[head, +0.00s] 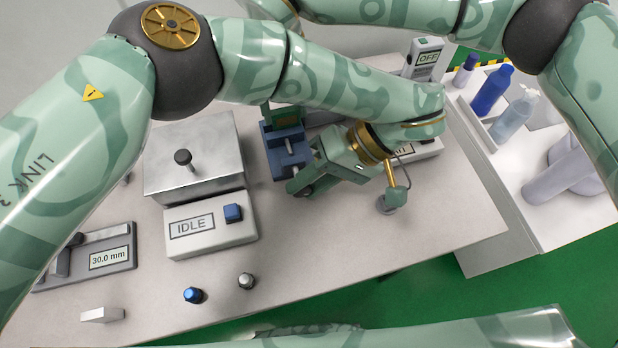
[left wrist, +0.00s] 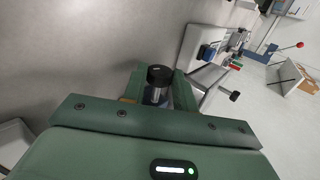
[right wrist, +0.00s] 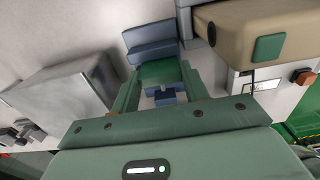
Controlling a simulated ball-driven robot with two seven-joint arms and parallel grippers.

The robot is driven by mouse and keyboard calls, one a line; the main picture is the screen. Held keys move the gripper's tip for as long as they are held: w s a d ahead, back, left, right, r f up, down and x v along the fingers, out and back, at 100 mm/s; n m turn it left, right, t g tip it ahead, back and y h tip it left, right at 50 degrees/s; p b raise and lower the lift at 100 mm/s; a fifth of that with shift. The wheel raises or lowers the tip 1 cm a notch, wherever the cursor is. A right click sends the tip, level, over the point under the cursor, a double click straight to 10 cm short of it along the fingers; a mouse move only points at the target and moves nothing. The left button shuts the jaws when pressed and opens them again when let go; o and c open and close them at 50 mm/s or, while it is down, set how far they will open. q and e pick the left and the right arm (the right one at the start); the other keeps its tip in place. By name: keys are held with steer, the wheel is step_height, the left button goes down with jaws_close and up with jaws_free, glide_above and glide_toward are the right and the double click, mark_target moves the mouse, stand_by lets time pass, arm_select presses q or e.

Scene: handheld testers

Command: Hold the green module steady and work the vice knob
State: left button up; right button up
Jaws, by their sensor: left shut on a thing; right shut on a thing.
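The blue vice (head: 283,150) stands mid-bench in the head view and shows in the right wrist view (right wrist: 152,42). The green module (head: 286,116) sits upright at the vice; it also shows in the right wrist view (right wrist: 160,72). My right gripper (right wrist: 160,88) is shut on the module, one finger on each side; in the head view my left arm hides it. My left gripper (head: 298,184) is beside the vice. In the left wrist view (left wrist: 158,88) it is shut on the black vice knob (left wrist: 159,74).
A metal box (head: 190,160) with a black knob and a tester reading IDLE (head: 209,226) stand left of the vice. A gauge reading 30.0 mm (head: 100,260) lies farther left. Small capped parts (head: 193,295) lie near the front edge. Bottles (head: 491,92) stand at the right.

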stand_by(0.3)
arm_select(q)
steer(key=o, duration=1)
steer(key=shift+s, duration=0.1)
